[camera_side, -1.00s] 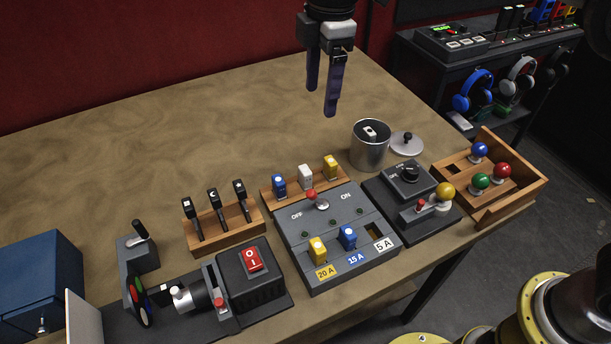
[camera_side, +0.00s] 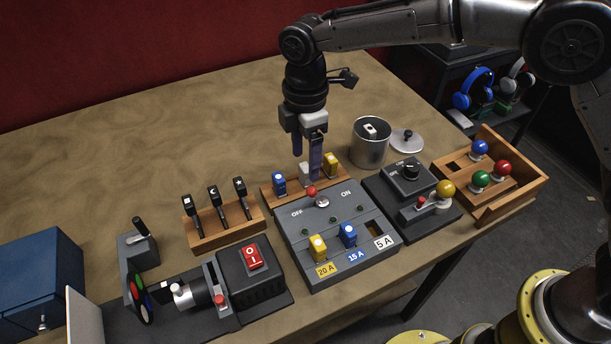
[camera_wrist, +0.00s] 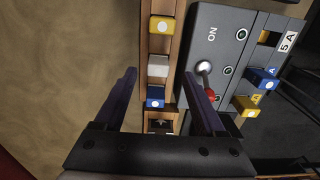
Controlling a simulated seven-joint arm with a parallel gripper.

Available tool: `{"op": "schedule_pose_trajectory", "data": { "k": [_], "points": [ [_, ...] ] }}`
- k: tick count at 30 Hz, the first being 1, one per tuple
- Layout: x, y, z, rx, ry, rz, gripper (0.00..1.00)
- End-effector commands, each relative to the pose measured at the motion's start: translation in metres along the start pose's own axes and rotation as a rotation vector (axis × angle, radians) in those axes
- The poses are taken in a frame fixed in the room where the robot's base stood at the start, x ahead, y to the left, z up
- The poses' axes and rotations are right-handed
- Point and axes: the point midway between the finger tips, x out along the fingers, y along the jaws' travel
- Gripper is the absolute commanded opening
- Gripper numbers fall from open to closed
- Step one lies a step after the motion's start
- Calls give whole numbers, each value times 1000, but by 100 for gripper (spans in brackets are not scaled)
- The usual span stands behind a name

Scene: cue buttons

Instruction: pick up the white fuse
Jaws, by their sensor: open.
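The white fuse stands upright in the wooden rack (camera_side: 267,196), between a blue fuse (camera_side: 279,183) and a yellow fuse (camera_side: 332,164). In the side view it is partly hidden behind a finger. In the wrist view the white fuse (camera_wrist: 158,66) shows whole, between the blue fuse (camera_wrist: 155,97) and the yellow fuse (camera_wrist: 161,26). My gripper (camera_side: 306,168) is low over the rack, fingers pointing down. It is open and empty; in the wrist view its fingers (camera_wrist: 162,92) lie either side of the rack row, with the white fuse just past the tips.
The grey fuse box (camera_side: 335,222) with a red-tipped lever stands right in front of the rack. It holds a yellow and a blue fuse and an empty slot by the 5 A label. A metal canister (camera_side: 369,148) stands right of my gripper.

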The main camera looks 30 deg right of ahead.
Motion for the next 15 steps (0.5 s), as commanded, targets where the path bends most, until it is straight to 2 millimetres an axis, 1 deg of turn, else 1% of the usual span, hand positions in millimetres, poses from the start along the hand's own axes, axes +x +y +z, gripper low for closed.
{"op": "schedule_pose_trajectory", "data": {
  "k": [1, 3, 6, 9, 15],
  "points": [
    [10, 1, 0, 0, -2, -3, 72],
    [20, 3, 0, 0, -2, -4, 72],
    [31, 3, -1, 0, -1, -2, 72],
    [36, 2, -1, 0, -1, -2, 72],
    [37, 3, -1, 0, 0, 0, 72]
  ]
}}
